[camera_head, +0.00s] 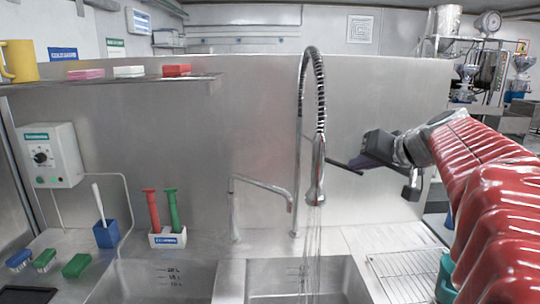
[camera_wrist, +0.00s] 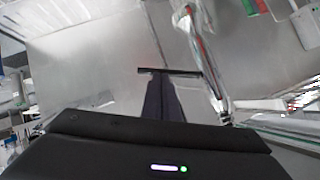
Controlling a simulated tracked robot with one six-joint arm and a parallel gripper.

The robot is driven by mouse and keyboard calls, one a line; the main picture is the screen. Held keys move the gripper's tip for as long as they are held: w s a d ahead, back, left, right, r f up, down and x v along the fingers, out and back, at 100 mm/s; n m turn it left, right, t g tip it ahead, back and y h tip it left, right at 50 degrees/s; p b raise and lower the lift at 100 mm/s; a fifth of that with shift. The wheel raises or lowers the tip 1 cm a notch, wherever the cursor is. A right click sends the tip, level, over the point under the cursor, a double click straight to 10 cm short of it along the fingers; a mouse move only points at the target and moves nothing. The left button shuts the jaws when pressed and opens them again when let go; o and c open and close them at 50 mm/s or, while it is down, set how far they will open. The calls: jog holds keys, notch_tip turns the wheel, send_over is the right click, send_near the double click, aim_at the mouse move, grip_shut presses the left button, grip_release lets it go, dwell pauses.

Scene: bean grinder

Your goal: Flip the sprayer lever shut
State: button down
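The sprayer (camera_head: 317,178) hangs from a coiled hose over the sink, and thin streams of water fall from it. Its dark lever (camera_head: 342,167) sticks out to the right, sloping slightly down. My gripper (camera_head: 357,162) comes in from the right at the lever's height, with its fingertips at or very near the lever. In the wrist view my fingers (camera_wrist: 164,95) lie close together, and the lever (camera_wrist: 170,72) crosses at their tips. I cannot tell whether they touch it. The sprayer's silver body (camera_wrist: 208,75) is right of the fingers there.
A smaller tap (camera_head: 262,186) stands left of the sprayer. The sink basin (camera_head: 300,268) lies below, with a wire rack (camera_head: 410,275) to its right. A steel splash wall (camera_head: 250,110) is behind. A blue brush holder (camera_head: 106,234) and a white holder (camera_head: 168,239) stand at left.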

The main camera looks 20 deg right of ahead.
notch_tip(320, 180, down, 2)
jog(key=shift+a+f+m+t+y, duration=0.15)
jog(key=shift+m+t+y, duration=0.35)
jog(key=shift+m+y, duration=0.3)
jog(key=shift+r, duration=0.2)
jog(key=shift+r, duration=0.65)
